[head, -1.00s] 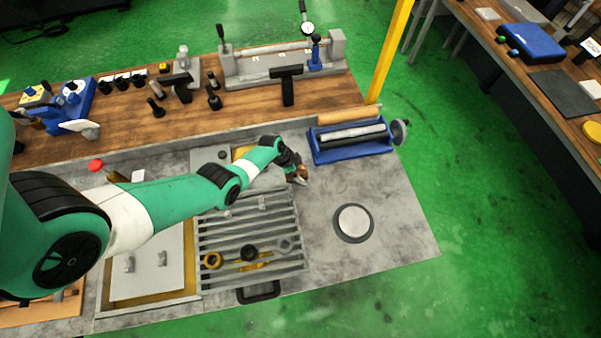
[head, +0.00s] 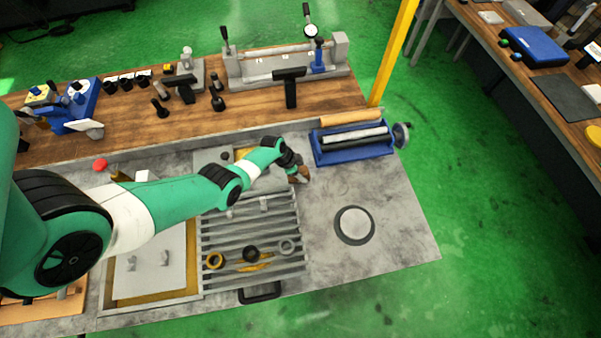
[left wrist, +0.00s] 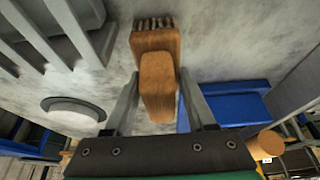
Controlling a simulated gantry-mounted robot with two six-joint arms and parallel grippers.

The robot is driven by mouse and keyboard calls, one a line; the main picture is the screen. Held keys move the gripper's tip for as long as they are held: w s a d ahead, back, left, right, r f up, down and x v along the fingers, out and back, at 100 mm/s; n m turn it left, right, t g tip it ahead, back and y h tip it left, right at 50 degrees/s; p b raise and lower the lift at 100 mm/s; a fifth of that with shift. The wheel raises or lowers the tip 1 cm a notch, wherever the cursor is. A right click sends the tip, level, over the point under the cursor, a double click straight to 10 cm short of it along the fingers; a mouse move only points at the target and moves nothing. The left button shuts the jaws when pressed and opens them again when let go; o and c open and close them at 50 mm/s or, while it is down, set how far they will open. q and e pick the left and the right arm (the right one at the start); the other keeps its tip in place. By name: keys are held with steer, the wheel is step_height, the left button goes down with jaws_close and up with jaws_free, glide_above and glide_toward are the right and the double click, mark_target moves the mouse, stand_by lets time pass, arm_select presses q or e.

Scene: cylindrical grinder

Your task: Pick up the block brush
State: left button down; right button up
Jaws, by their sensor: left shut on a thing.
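The block brush (left wrist: 155,42) is a brown wooden block with a raised wooden grip and a row of bristles at its far end in the left wrist view. My left gripper (left wrist: 159,88) has one finger on each side of the grip and is shut on it. In the head view my left gripper (head: 297,173) is small, on the grey bench top right of the slatted tray, with a bit of the brown brush (head: 304,174) showing. I cannot tell whether the brush touches the bench. My right gripper is not in view.
The slatted tray (head: 221,238) with rings lies left of the gripper. A blue-framed roller unit (head: 330,157) stands behind to the right. A round grey disc (head: 354,224) is set in the bench at front right. Bare bench top lies between them.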

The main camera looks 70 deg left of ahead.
arm_select(q)
step_height(320, 180, up, 10)
steer(key=p, duration=0.8)
steer(key=shift+f+p, duration=0.15)
steer(key=shift+p, duration=0.25)
steer(key=shift+f, duration=0.1)
